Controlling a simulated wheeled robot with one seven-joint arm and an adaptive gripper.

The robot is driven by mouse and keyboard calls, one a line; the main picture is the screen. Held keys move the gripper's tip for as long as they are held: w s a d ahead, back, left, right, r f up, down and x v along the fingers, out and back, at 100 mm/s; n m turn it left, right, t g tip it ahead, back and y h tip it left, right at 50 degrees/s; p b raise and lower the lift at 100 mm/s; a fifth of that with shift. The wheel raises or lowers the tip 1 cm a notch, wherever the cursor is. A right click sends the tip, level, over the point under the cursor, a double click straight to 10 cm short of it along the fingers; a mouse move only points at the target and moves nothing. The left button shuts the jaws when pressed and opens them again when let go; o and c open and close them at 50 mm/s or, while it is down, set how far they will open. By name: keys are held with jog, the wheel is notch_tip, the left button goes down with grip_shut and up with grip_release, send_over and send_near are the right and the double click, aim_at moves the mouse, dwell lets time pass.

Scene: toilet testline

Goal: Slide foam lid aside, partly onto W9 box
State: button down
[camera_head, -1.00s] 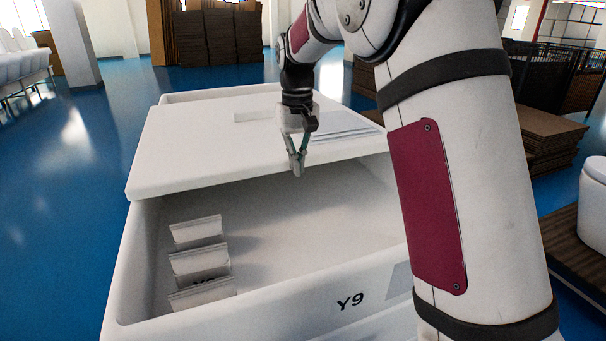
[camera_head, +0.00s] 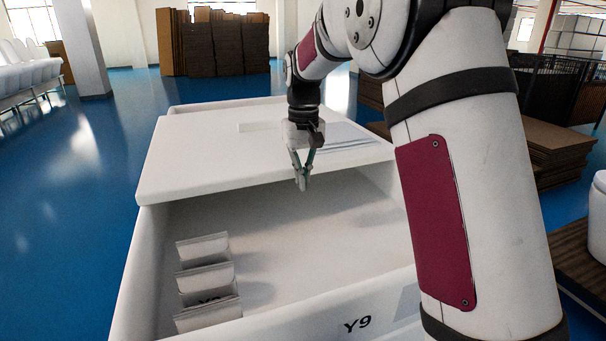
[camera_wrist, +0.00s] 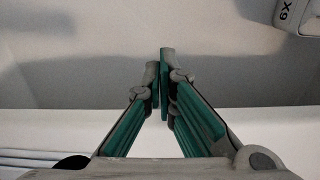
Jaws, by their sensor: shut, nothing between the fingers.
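The white foam lid (camera_head: 200,155) lies across the rear part of the white box marked Y9 (camera_head: 130,310). The front of that box is uncovered. The lid reaches back toward another white box (camera_head: 235,104), whose far rim shows; its label is hidden. My gripper (camera_head: 303,187) is shut and empty, pointing down at the lid's front edge. In the wrist view, the closed fingertips (camera_wrist: 163,72) stand in front of the pale lid edge (camera_wrist: 250,120), over the box interior. I cannot tell whether they touch the lid.
Several pale packets (camera_head: 205,278) stand in a row inside the open box at left. My arm covers the box's right side. Stacked brown boards (camera_head: 548,140) and a white toilet (camera_head: 598,215) are at right. Blue floor (camera_head: 75,220) is clear at left.

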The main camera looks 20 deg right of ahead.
notch_tip(320, 180, up, 10)
jog(key=s+b, duration=0.1)
dwell(0.4)
